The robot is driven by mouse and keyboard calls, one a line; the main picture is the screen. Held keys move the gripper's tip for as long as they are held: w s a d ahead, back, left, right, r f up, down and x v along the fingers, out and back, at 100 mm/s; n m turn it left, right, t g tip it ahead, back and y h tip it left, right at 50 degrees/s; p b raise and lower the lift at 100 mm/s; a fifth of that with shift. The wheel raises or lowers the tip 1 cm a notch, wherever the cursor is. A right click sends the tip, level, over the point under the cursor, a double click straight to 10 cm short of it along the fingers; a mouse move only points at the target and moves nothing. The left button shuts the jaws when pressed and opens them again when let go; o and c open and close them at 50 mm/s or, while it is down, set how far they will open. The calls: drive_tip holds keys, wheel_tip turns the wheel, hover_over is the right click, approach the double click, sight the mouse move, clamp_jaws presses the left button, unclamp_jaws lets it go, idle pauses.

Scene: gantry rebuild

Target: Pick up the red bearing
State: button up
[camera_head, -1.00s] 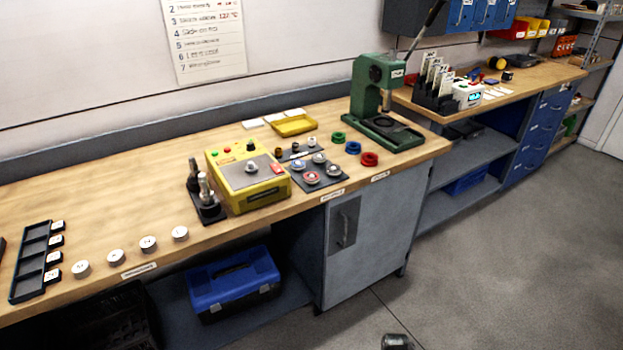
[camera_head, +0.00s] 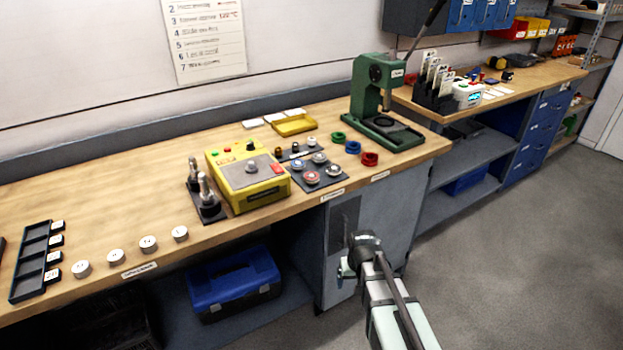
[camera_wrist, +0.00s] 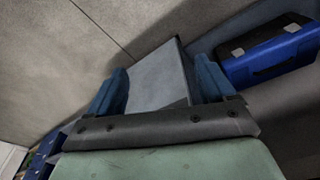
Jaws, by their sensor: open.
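On a dark mat (camera_head: 325,184) on the bench lie several round metal bearings. One at the mat's front left, which I take as the red bearing (camera_head: 311,178), shows a reddish face, though it is small and hard to read. A plain red ring (camera_head: 370,159) sits to the right of the mat, beside blue and green rings. My gripper (camera_head: 347,268) is in front of the grey cabinet, below the bench top and well short of the bearings. In the wrist view its two blue fingers (camera_wrist: 160,68) are apart with nothing between them. No bearing shows in the wrist view.
A yellow heater box (camera_head: 247,177) stands left of the mat. A green press (camera_head: 383,105) stands behind the rings on the right. The bench's front edge and grey cabinet (camera_head: 375,215) lie between my gripper and the mat. A blue toolbox (camera_head: 233,283) sits on the lower shelf.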

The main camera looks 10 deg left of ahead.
drive_tip(key=w+a+r+n+t+y, duration=0.1)
drive_tip(key=w+a+r, duration=0.4)
drive_tip(key=r, duration=0.8)
drive_tip(key=w+a+r+t, duration=0.1)
drive_tip(key=w+a+r, duration=0.4)
drive_tip(key=r, duration=0.8)
drive_tip(key=w+a+r+n+t+y, duration=0.15)
drive_tip(key=w+a+r, duration=0.3)
drive_tip(key=r, duration=0.95)
drive_tip(key=g, duration=0.1)
hover_over(312, 176)
drive_tip(key=s+d, duration=0.1)
drive_tip(key=s, duration=0.1)
drive_tip(key=shift+h, duration=0.45)
wheel_tip(312, 176, down, 9)
drive_tip(key=shift+d+f, duration=0.1)
drive_tip(key=shift+d, duration=0.05)
drive_tip(key=shift+s+x, duration=0.1)
drive_tip(key=shift+x, duration=1.3)
drive_tip(key=shift+s+x, duration=0.15)
drive_tip(key=shift+x, duration=1.3)
drive_tip(key=shift+c, duration=0.5)
drive_tip(key=c, duration=1.1)
